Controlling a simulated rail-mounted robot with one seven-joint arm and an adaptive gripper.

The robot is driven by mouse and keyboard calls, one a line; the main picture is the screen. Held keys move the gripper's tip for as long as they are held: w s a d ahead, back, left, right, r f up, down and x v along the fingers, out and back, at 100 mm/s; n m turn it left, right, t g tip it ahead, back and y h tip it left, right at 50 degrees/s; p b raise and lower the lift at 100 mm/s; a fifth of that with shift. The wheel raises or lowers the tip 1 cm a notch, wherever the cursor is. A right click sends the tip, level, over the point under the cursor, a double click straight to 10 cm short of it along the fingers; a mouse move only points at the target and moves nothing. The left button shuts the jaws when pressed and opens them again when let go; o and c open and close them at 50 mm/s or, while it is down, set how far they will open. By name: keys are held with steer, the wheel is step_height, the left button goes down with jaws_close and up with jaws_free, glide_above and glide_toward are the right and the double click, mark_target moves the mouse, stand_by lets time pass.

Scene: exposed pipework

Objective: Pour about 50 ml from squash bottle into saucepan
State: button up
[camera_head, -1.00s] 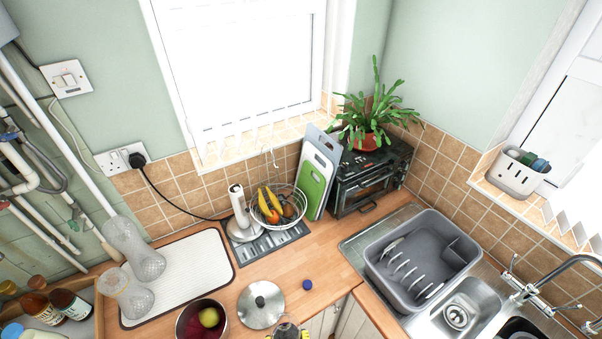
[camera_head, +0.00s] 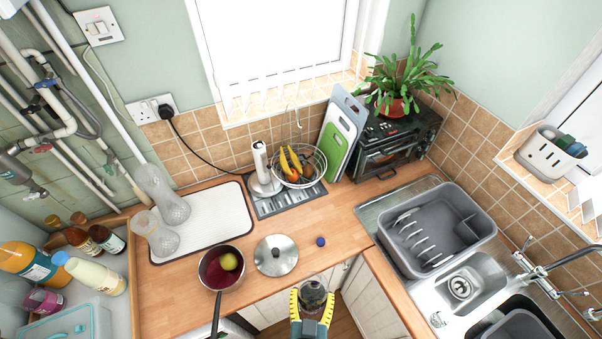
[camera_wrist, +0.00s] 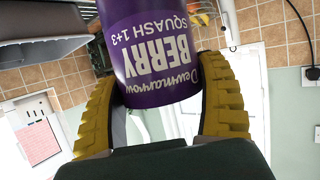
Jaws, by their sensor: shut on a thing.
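My gripper (camera_head: 313,297) is shut on the squash bottle, its yellow-padded fingers on both sides. In the wrist view the bottle (camera_wrist: 158,50) is purple with a "Berry Squash" label, lettering upside down in the picture. In the head view only the bottle's dark round top (camera_head: 313,287) shows, in front of the worktop edge. The saucepan (camera_head: 207,283) stands on the wooden worktop, left of my gripper and apart from it. It has dark red inside and a yellow-green round thing (camera_head: 229,262) in it. Its handle points toward the picture's bottom.
A metal lid (camera_head: 276,255) lies right of the saucepan, with a small blue cap (camera_head: 320,241) beyond. A fruit basket (camera_head: 315,165) stands behind. Several bottles (camera_head: 90,272) fill the left shelf. A dish rack (camera_head: 470,225) is at right.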

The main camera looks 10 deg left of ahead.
stand_by(0.4)
steer(key=shift+s+d+f, duration=0.2)
steer(key=shift+d+f, duration=0.4)
steer(key=shift+f, duration=0.2)
steer(key=shift+w+f, duration=0.1)
steer(key=shift+f, duration=0.15)
steer(key=shift+w+a+f+y, duration=0.15)
steer(key=shift+w+f+y, duration=0.1)
steer(key=shift+y, duration=0.15)
steer(key=w+a+f+n+y+b, duration=0.1)
steer(key=a+n+y+b, duration=0.15)
steer(key=a, duration=0.35)
steer(key=w+a+f+n+g+y+b, duration=0.1)
steer(key=w+a+f+b, duration=0.15)
steer(key=a, duration=0.25)
steer(key=a+n+y+b, duration=0.1)
steer(key=a+b, duration=0.2)
steer(key=a, duration=0.3)
steer(key=s+a+n+g+y+b, duration=0.1)
steer(key=s+a+n+y+b, duration=0.1)
steer(key=a, duration=0.8)
steer(key=s+a+n+g+y+b, duration=0.2)
steer(key=a+b, duration=0.3)
steer(key=a, duration=0.5)
steer(key=shift+s, duration=0.55)
steer(key=shift+n+y, duration=0.25)
